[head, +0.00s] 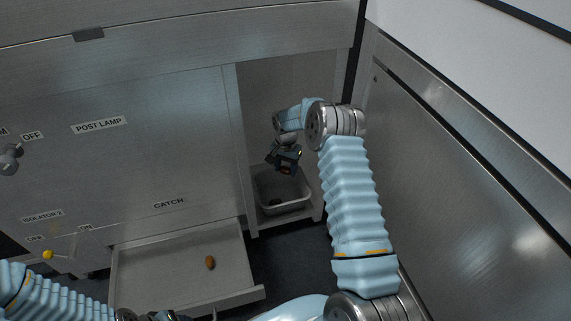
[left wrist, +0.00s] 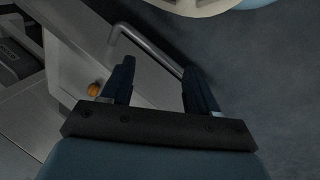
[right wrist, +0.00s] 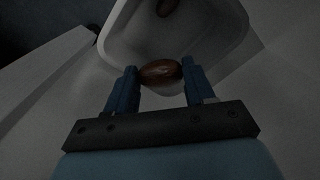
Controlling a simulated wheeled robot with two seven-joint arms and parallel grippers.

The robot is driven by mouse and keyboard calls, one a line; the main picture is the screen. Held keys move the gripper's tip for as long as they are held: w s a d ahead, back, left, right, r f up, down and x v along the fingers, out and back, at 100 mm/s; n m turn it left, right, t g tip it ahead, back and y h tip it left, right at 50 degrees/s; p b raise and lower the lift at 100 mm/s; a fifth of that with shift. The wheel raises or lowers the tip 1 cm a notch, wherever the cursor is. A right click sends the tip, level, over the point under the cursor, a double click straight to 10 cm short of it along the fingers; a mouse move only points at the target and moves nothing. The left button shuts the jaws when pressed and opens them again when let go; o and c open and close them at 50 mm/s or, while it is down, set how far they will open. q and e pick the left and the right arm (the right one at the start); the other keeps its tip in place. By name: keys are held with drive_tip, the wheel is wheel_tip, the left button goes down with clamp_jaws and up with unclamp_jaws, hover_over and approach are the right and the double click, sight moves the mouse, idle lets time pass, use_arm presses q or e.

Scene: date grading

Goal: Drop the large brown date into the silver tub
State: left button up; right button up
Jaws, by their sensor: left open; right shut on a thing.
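My right gripper (right wrist: 161,82) is shut on a large brown date (right wrist: 160,72), gripped crosswise between its fingertips. In the right wrist view the date shows against the silver tub (right wrist: 233,22), whose opening lies beyond and below it. In the head view my right gripper (head: 285,160) is inside the open bay, above the tub (head: 286,210). Another dark brown date (right wrist: 166,7) lies in the tub. My left gripper (left wrist: 158,85) is open and empty, close to a bar handle (left wrist: 145,44) in the left wrist view.
An open drawer (head: 150,270) at lower left holds an orange-brown date (head: 210,262), which also shows in the left wrist view (left wrist: 94,89). The bay's side walls stand close around my right gripper. A metal panel (head: 470,190) stands to the right.

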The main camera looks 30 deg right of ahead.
sight(286, 168)
wheel_tip(286, 168, down, 2)
drive_tip(key=shift+f+b, duration=0.2)
drive_tip(key=shift+b, duration=0.1)
drive_tip(key=o, duration=0.8)
wheel_tip(286, 168, up, 14)
drive_tip(key=shift+f+p, duration=0.1)
drive_tip(key=shift+p, duration=0.35)
